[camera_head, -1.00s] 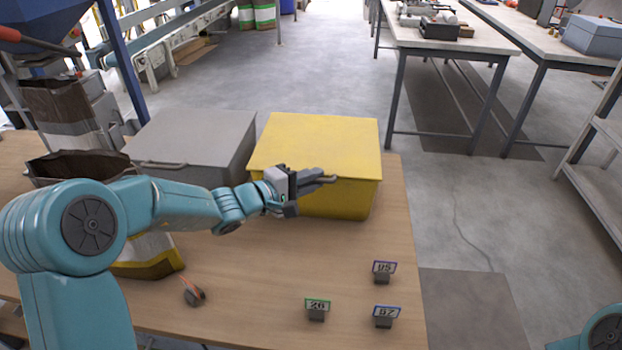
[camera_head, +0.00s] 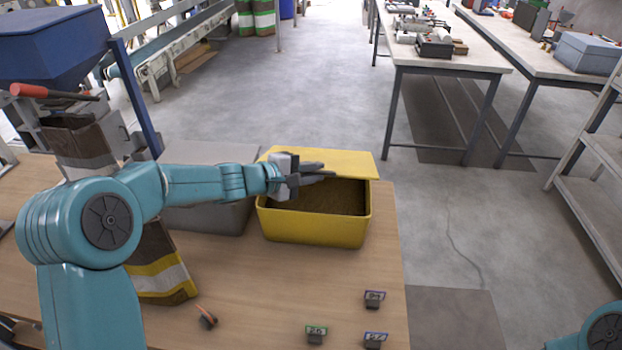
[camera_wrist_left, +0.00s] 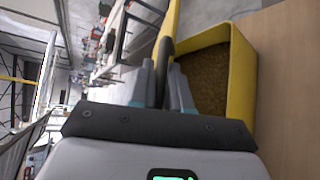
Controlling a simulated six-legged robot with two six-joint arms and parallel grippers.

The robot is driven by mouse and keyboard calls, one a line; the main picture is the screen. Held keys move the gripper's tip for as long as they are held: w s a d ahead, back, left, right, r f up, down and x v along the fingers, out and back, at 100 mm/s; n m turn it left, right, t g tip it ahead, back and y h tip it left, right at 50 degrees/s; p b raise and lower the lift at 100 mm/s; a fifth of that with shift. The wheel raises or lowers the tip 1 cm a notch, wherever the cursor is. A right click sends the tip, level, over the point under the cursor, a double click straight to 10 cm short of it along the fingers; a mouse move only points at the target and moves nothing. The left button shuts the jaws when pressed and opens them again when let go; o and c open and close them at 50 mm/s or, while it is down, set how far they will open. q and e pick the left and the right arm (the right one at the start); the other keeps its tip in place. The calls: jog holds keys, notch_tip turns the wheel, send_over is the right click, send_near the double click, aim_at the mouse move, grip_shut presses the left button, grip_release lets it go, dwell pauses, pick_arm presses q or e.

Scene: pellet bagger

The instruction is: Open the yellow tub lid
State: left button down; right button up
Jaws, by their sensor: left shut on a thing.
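The yellow tub (camera_head: 313,230) stands on the wooden table, with brown pellets (camera_head: 325,197) inside. Its yellow lid (camera_head: 345,163) is raised at the front and tilted up toward the back, so the inside shows. My left gripper (camera_head: 325,173) is at the lid's front edge and shut on the lid's handle, which the fingers mostly hide. In the left wrist view the fingers (camera_wrist_left: 167,85) close on the handle, with the raised lid (camera_wrist_left: 168,35) edge-on and the open tub (camera_wrist_left: 240,75) at the right. Of my right arm only a teal part shows at the lower right; its gripper is out of view.
A grey tub (camera_head: 215,215) stands left of the yellow one, partly behind my arm. A bag (camera_head: 160,265) stands at the table's left. The table front is mostly clear.

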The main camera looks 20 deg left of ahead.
pick_arm(q)
jog(key=r, duration=0.1)
jog(key=w+r+p, duration=0.1)
jog(key=r, duration=0.1)
jog(key=w+r+p, duration=0.1)
jog(key=shift+w+a+r, duration=0.15)
jog(key=shift+a+r, duration=0.05)
jog(key=shift+a, duration=0.05)
jog(key=shift+w+a+r+p, duration=0.15)
jog(key=shift+w+r+p, duration=0.5)
jog(key=shift+r, duration=0.05)
jog(key=c, duration=1.2)
grip_release()
jog(key=shift+s, duration=0.1)
